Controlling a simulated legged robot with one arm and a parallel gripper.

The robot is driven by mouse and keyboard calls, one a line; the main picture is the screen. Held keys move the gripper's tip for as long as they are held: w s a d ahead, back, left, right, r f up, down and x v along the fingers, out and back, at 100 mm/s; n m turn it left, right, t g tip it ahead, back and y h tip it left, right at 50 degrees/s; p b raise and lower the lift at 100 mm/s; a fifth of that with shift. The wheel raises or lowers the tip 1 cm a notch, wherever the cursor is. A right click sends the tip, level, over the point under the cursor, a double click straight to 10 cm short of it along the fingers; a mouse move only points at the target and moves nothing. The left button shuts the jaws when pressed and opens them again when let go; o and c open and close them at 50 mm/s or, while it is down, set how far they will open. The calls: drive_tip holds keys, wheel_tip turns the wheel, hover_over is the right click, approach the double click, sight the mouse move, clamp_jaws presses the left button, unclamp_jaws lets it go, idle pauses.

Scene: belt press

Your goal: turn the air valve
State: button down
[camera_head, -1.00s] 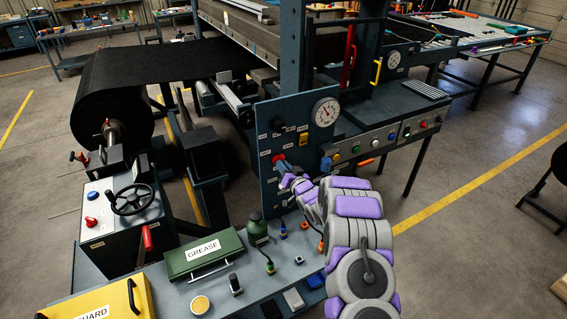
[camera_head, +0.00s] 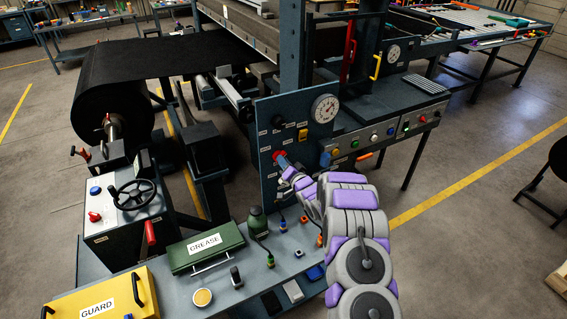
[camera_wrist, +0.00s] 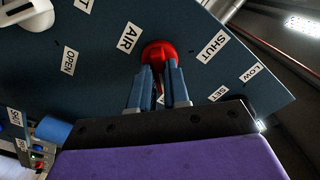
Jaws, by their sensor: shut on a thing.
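The air valve is a red knob (camera_head: 278,154) on the upright blue panel, near its left edge; it also shows in the wrist view as a red knob (camera_wrist: 158,50) between an "AIR" label and a "SHUT" label. My gripper (camera_wrist: 160,72) has its two blue-grey fingers on either side of the knob, closed on it. In the head view my gripper (camera_head: 284,162) reaches the panel from the lower right. The fingers hide part of the knob. An "OPEN" label (camera_wrist: 69,61) lies farther left in the wrist view.
Below stands a bench with a green grease box (camera_head: 205,247), a green oil can (camera_head: 257,222) and a yellow guard box (camera_head: 100,297). A handwheel (camera_head: 133,197) is at left.

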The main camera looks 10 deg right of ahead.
drive_tip(key=shift+w+d+r, duration=0.1)
drive_tip(key=shift+r, duration=0.05)
drive_tip(key=c, duration=1.1)
unclamp_jaws()
drive_tip(key=v, duration=1.7)
drive_tip(key=shift+d, duration=0.1)
